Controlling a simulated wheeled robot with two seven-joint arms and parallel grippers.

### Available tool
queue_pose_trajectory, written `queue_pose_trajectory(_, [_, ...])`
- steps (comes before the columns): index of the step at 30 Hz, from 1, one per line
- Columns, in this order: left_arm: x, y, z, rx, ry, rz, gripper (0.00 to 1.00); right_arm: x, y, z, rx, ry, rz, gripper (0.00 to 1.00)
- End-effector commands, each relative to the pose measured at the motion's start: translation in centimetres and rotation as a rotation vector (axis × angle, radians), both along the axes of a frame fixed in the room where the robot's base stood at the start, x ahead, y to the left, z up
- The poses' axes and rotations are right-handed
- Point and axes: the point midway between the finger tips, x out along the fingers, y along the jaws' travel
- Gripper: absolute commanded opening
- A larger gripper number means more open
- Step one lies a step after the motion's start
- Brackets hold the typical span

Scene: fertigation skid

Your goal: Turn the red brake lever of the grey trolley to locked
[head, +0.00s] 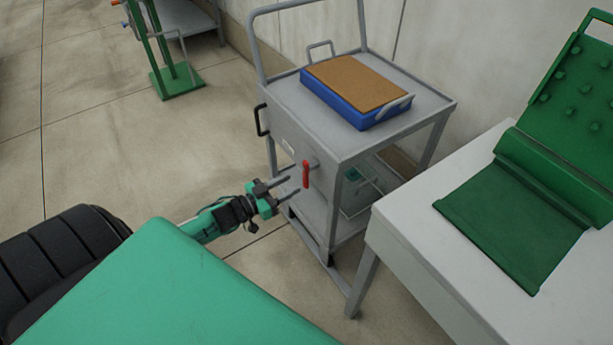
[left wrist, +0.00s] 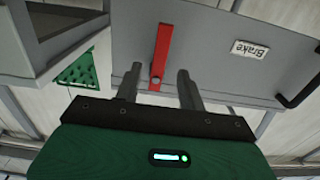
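The grey trolley (head: 330,140) stands in the middle of the head view. Its red brake lever (head: 306,174) is on the side panel and hangs close to vertical. In the left wrist view the red lever (left wrist: 161,55) stands in front of the fingers, near a "Brake" label (left wrist: 250,50). My left gripper (head: 293,186) is open, its two fingers pointing at the panel just short of the lever. In the left wrist view the gap between the fingertips (left wrist: 158,75) lies around the lever's pivot end; I cannot tell whether they touch it. My right gripper is not in view.
A blue tray (head: 345,108) with a brown top lies on the trolley. A black handle (head: 262,120) sticks out of the panel. A white table (head: 420,215) with a green holder (head: 515,215) stands close on the right. Floor left of the trolley is free.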

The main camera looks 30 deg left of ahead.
Motion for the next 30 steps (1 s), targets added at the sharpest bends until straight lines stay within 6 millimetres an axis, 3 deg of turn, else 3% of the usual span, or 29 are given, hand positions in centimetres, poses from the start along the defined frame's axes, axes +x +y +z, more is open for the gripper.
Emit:
queue_pose_trajectory(6, [3.3, -1.4, 0.1, 0.0, -0.002, 0.0, 0.4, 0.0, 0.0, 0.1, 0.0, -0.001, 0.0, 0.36])
queue_pose_trajectory(12, [5.4, -2.2, 0.0, 0.001, -0.002, 0.0, 0.4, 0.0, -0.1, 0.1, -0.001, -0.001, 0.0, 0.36])
queue_pose_trajectory(26, [6.3, -2.6, 0.0, 0.001, 0.001, 0.0, 0.4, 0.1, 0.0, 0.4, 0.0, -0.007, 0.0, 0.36])
queue_pose_trajectory(30, [6.3, -2.6, 0.0, 0.001, 0.001, 0.0, 0.16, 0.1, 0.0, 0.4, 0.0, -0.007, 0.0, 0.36])
